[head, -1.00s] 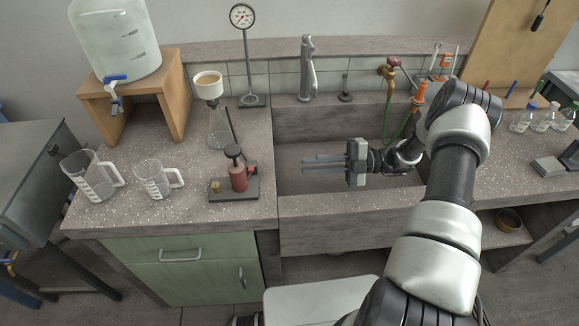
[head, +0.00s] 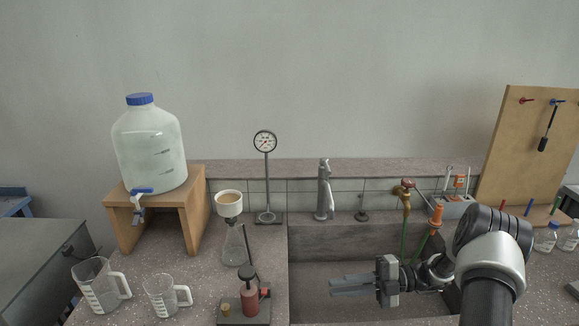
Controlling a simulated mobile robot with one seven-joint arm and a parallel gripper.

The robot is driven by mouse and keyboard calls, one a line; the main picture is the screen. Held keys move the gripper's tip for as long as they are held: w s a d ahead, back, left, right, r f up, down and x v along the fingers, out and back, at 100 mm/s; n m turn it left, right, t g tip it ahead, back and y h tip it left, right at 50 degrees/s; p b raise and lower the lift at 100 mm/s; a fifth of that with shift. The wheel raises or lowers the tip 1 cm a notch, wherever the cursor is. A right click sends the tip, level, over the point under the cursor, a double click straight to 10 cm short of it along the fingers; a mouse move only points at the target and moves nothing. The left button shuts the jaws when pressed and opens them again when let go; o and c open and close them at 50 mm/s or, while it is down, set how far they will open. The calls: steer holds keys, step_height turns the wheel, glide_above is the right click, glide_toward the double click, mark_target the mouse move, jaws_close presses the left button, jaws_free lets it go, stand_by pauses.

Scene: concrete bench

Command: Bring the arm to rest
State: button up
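My gripper (head: 335,286) reaches in from the right and points left over the sink basin (head: 312,270). Its two fingers lie close together in this view, with nothing seen between them. A small gap between them showed more clearly in the earlier frame. My arm comes from the lower right and bends at a joint right of the basin. The gripper is apart from the tap (head: 324,190) and the red-handled valve (head: 404,192) behind it.
A hand pump (head: 250,297) and flask with funnel (head: 232,240) stand left of the sink. Two measuring jugs (head: 101,287) and a water carboy (head: 149,150) on a wooden stand are farther left. A gauge (head: 265,142) stands behind. Bottles (head: 546,237) are at right.

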steer(key=s+a+r+n+g+h+p, duration=0.1)
steer(key=s+a+r+n+h+p, duration=0.2)
steer(key=r+n, duration=0.45)
steer(key=s+a+r+n+h+p, duration=0.1)
steer(key=s+r+n+h, duration=0.4)
steer(key=r, duration=0.4)
steer(key=s+a+r+n+g+h+p, duration=0.1)
steer(key=s+r+n+h+p, duration=0.15)
steer(key=r+n, duration=0.55)
steer(key=s+d+r+n+t+h+p, duration=0.2)
steer(key=s+r+n+t+h+p, duration=0.2)
steer(key=s+r+n, duration=0.8)
steer(key=r+n+t+h, duration=0.1)
steer(key=n+t+h, duration=0.1)
steer(key=n, duration=0.5)
steer(key=shift+d+t+h, duration=0.15)
steer(key=shift+t+h, duration=0.2)
steer(key=shift+t, duration=0.45)
